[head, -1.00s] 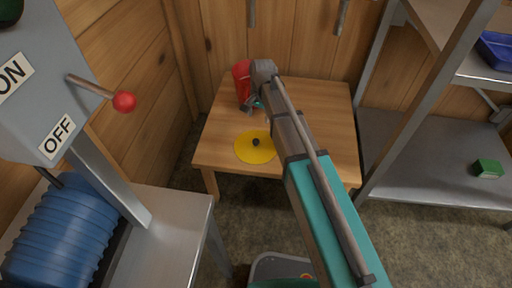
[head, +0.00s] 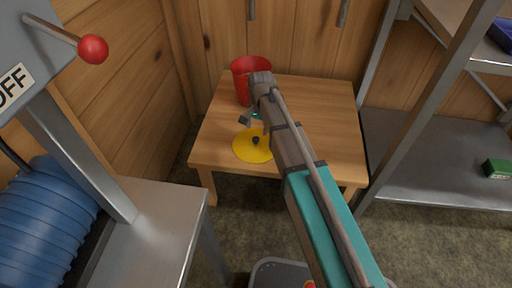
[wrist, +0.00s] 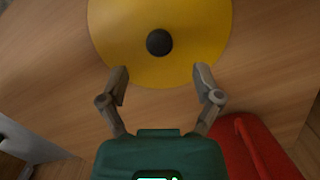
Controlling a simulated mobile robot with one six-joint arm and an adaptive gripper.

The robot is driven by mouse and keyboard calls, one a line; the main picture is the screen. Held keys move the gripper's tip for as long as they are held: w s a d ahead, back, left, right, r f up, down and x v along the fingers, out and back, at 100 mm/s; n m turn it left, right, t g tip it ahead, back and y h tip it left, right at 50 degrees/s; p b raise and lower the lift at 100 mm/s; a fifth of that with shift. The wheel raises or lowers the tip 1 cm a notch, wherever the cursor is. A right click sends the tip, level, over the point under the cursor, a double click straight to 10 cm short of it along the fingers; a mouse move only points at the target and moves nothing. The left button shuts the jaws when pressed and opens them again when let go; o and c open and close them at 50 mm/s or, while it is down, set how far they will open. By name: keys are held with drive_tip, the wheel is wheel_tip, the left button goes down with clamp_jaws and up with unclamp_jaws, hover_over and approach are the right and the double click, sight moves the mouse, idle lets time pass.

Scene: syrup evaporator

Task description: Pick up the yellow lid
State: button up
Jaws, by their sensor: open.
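The yellow lid (head: 244,151) is a flat round disc with a black knob (head: 256,141) at its middle. It lies on the wooden table near its front left edge. In the wrist view the lid (wrist: 200,30) fills the top middle, and its black knob (wrist: 159,42) sits beyond and between my fingertips. My gripper (wrist: 160,75) is open and empty, with one finger on each side of the knob's line. In the head view my gripper (head: 257,122) is over the lid's far side, partly hidden by my arm.
A red container (head: 243,72) stands behind the lid on the wooden table (head: 325,110); it also shows in the wrist view (wrist: 235,150). Metal shelving (head: 440,180) is on the right. A metal bench (head: 160,220) and a red-knobbed lever (head: 93,49) are on the left.

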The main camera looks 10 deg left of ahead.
sight(256, 138)
drive_tip(key=shift+f, duration=0.2)
idle(0.3)
drive_tip(key=shift+s+a+f+b, duration=0.1)
drive_tip(key=shift+s+f+b, duration=0.15)
drive_tip(key=shift+f+b, duration=1.05)
drive_tip(key=shift+s+f+b, duration=0.2)
drive_tip(key=shift+f+b, duration=1)
drive_tip(key=shift+b, duration=0.1)
drive_tip(key=shift+c, duration=0.3)
clamp_jaws()
drive_tip(key=shift+r, duration=0.15)
